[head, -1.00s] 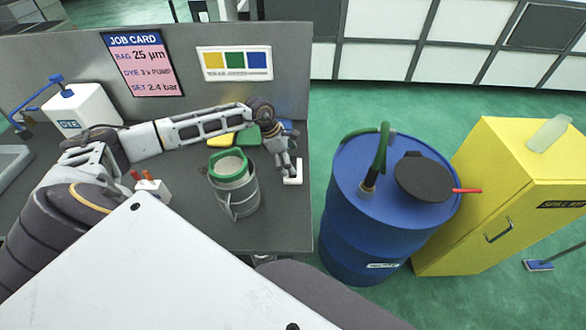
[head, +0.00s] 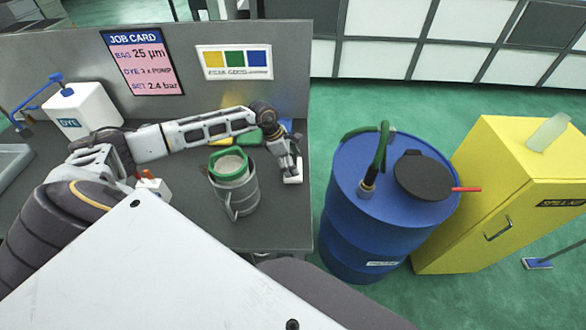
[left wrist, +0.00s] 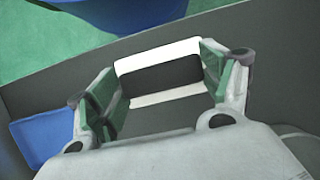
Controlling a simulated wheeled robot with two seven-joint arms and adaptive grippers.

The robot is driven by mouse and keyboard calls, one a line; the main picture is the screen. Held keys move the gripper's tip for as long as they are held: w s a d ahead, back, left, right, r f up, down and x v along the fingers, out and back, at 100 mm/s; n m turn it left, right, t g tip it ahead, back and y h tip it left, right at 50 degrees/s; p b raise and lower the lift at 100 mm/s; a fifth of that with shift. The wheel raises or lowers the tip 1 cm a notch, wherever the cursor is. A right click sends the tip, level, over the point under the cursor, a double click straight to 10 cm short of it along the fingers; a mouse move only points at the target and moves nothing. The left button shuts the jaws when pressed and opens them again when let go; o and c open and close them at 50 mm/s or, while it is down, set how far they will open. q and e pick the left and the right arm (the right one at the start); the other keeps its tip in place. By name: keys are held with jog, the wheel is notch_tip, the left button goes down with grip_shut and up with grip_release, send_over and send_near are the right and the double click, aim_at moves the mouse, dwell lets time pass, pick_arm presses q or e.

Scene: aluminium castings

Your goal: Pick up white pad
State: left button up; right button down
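The white pad (head: 293,180) lies on the grey bench near its right edge, partly hidden under my left gripper (head: 289,170). In the left wrist view, the white pad (left wrist: 160,54) shows between the two green-lined fingers of the left gripper (left wrist: 157,64). A dark band crosses its middle, and I cannot tell whether that is shadow or part of the pad. The fingers stand apart on either side of the pad, with a gap visible at the left. My right gripper is not in view.
A grey mug-like vessel with a green ring (head: 229,162) stands just left of the gripper. A blue drum (head: 345,225) stands beyond the bench's right edge. A white DYE container (head: 85,110) is at the back left.

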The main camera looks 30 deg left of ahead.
pick_arm(q)
jog(key=shift+c, duration=1.3)
jog(key=shift+r, duration=0.1)
notch_tip(320, 180, up, 10)
jog(key=b, duration=0.1)
jog(key=shift+b, duration=0.35)
